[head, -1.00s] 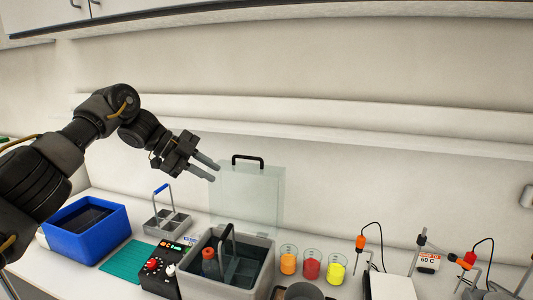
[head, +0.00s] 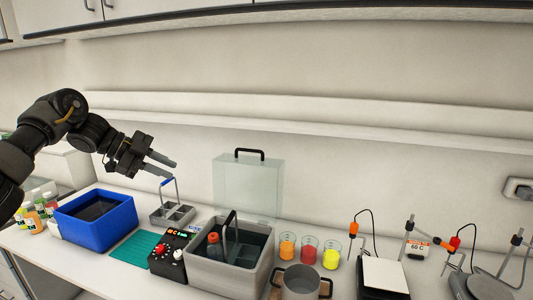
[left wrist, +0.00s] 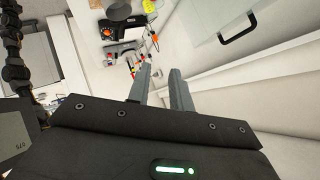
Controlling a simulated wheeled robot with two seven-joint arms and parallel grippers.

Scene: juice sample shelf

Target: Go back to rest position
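My left gripper (head: 166,169) is raised above the counter in the head view, in front of the wall and above the grey divided carrier. Its two fingers are apart with nothing between them. In the left wrist view the fingers (left wrist: 158,88) also show apart and empty. My right gripper does not show in the head view, and I cannot make it out in the left wrist view.
A blue bin (head: 97,236), a grey carrier with a blue handle (head: 172,216), a teal mat (head: 135,250) and a black control box (head: 170,262) stand below. A grey bath (head: 225,283) holds a red-capped bottle (head: 214,245). A clear lid (head: 248,187) stands behind. Coloured beakers (head: 309,251) stand right.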

